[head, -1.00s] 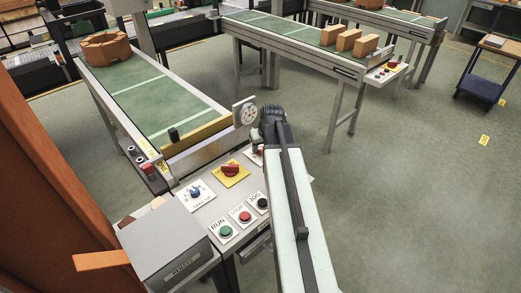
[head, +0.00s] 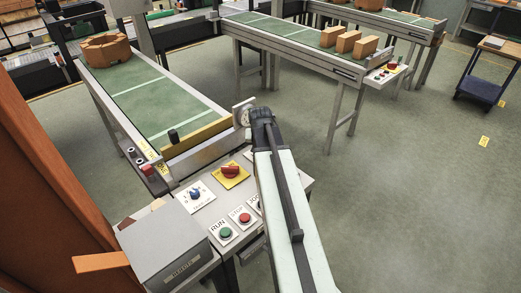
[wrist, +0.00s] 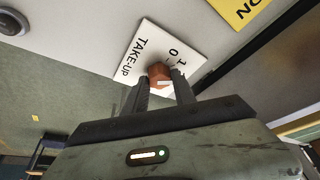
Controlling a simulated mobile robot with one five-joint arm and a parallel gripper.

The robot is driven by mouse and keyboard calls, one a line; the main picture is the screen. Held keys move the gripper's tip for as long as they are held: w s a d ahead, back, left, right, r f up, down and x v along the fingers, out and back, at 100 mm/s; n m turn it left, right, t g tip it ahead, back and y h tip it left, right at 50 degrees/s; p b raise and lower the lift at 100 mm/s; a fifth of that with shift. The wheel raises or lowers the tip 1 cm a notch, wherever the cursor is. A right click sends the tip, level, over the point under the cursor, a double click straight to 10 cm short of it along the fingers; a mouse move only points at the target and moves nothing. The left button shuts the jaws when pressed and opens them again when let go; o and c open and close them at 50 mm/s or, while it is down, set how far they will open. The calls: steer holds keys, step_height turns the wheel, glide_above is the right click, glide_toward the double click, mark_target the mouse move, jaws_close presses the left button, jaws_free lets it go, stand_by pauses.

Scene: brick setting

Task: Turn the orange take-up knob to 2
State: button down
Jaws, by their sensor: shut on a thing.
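The orange take-up knob (wrist: 158,71) sits on a white plate marked TAKE-UP (wrist: 138,55) in the wrist view. The marks 0 and 1 show on the plate beside the knob; I cannot make out a 2. My gripper (wrist: 160,82) has one finger on each side of the knob and is shut on it. A pale mark shows on the knob's near side, but I cannot tell which number it points to. In the head view my arm hides the knob and the fingertips.
The panel by the green conveyor (head: 160,95) carries a blue knob (head: 195,194), a red knob on a yellow plate (head: 231,170), a green button (head: 225,233) and a red button (head: 244,218). A grey box (head: 170,245) stands at its left. Open floor lies right of my arm.

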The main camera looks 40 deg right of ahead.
steer(key=shift+m+g+h, duration=0.3)
steer(key=shift+m+h, duration=0.1)
steer(key=shift+m, duration=0.7)
steer(key=c, duration=1)
jaws_free()
steer(key=shift+c, duration=0.2)
steer(key=p+v, duration=0.7)
steer(key=v, duration=0.1)
steer(key=shift+f, duration=0.1)
